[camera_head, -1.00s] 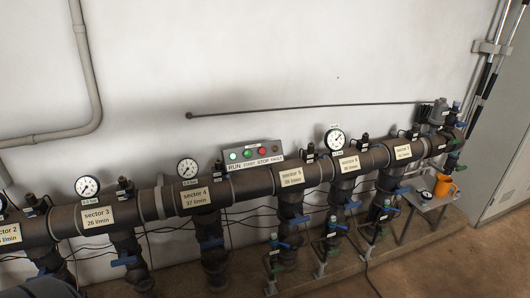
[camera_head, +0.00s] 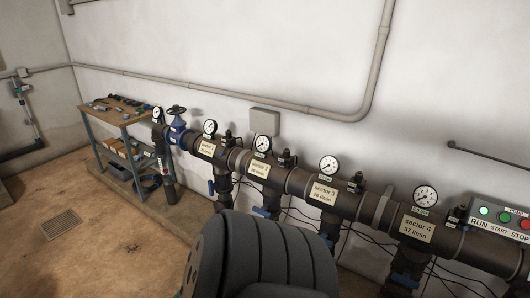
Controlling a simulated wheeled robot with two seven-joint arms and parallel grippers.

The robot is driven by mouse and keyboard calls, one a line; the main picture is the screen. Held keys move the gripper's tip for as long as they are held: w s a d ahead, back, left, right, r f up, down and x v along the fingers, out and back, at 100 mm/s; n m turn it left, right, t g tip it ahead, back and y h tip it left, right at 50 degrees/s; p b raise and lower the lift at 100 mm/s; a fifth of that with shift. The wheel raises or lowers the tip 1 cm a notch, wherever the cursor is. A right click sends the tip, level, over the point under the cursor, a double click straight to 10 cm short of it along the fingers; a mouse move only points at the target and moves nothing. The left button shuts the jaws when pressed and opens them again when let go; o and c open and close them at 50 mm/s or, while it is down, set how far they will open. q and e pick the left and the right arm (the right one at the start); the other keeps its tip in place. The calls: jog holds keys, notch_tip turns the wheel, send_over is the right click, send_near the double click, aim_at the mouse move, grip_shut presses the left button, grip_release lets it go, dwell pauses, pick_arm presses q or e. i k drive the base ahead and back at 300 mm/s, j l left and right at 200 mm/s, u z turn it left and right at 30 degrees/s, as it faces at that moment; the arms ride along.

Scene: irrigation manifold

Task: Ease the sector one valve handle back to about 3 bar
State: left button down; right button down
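The dark manifold pipe runs from the left middle to the lower right along the wall. Its first label plate (camera_head: 206,148), at the left end of the sector row, is too small to read surely, but it stands left of the sector 2 plate (camera_head: 258,169). A white-faced gauge (camera_head: 210,127) sits above that first plate; its reading is too small to tell. Below it hangs a branch with a blue handle (camera_head: 211,187), pointing roughly downward. Neither of my grippers shows; a large dark ribbed part of mine fills the bottom middle and hides the lower pipework there.
A blue handwheel valve (camera_head: 177,130) is at the manifold's left end. Beyond it stands a workbench (camera_head: 122,112) with small items. Sector 3 (camera_head: 323,192) and sector 4 (camera_head: 417,228) plates follow to the right, then a control box (camera_head: 502,222). The left floor is clear around a drain grate (camera_head: 62,225).

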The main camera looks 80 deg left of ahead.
aim_at(212, 187)
jog(key=u, duration=3.15)
